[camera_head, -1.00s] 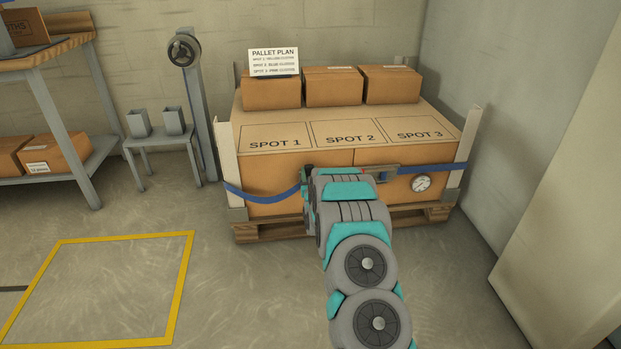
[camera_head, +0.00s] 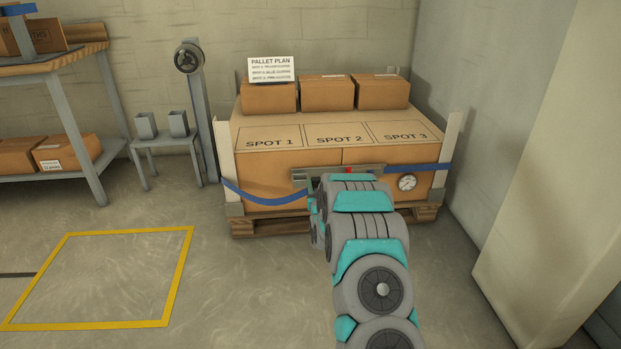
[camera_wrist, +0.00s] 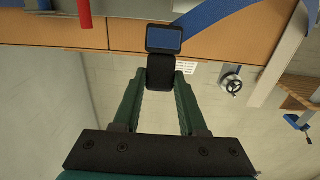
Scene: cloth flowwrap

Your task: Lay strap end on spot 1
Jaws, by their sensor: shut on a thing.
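My gripper (camera_wrist: 161,78) is shut on a black block at the strap end (camera_wrist: 165,40), which has a blue face in a black frame. The blue strap also shows at the upper right of the wrist view (camera_wrist: 215,12). In the head view my arm hides the gripper and the held end. There, the strap (camera_head: 265,198) hangs slack from the left post towards my arm, in front of the carton. The spot 1 area (camera_head: 270,139) is an outlined rectangle on the carton's top, left of spot 2 (camera_head: 338,134); it looks bare.
A grey bar with a red part (camera_head: 347,170) is on the carton's front, joined to a taut strap on the right (camera_head: 425,168). A round gauge (camera_head: 407,182) sits below it. Small boxes (camera_head: 327,92) and a sign (camera_head: 271,69) stand behind the spots. Posts flank the pallet.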

